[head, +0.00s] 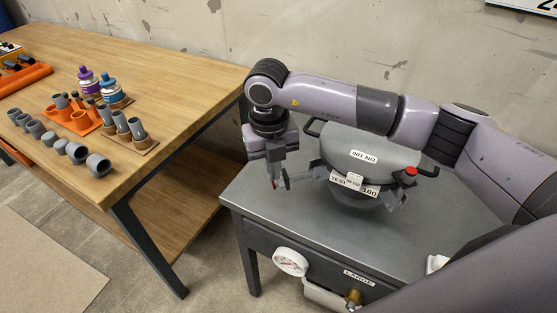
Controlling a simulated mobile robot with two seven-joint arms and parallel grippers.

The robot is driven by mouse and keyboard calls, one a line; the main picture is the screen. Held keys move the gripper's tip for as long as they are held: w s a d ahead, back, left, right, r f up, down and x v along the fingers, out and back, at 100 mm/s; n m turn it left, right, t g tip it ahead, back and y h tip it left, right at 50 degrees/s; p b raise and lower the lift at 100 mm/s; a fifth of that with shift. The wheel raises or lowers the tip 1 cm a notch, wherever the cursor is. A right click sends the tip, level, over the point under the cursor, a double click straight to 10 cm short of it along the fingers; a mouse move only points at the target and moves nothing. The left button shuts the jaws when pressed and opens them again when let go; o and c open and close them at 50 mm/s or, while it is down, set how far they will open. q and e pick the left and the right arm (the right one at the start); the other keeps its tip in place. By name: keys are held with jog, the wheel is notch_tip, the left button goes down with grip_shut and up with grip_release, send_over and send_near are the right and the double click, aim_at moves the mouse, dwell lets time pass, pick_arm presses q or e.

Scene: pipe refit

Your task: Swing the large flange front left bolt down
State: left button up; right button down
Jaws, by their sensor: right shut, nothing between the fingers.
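The large flange (345,142) is a round grey lid marked "DN 100" on a grey body on top of the metal stand. A grey bolt piece (316,173) juts out from its left side, close to my right gripper (279,184). That gripper points down, shut and empty, just left of the flange. I cannot tell whether its fingers touch the bolt. Another bolt piece (399,199) sticks out at the front right. A white "TEST 100" label (353,184) is on the front. My left gripper is not in view.
The grey stand (265,215) carries a gauge (290,262), a "LARGE" label and a brass fitting below its top. A red knob (411,171) is at the lid's right. A wooden workbench (180,75) at left holds pipe pieces, bottles and orange holders. Floor shows between them.

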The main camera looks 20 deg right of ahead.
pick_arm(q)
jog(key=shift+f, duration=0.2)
pick_arm(e)
jog(key=shift+a+f+h, duration=0.25)
jog(key=shift+f+h, duration=0.3)
jog(key=shift+h, duration=0.05)
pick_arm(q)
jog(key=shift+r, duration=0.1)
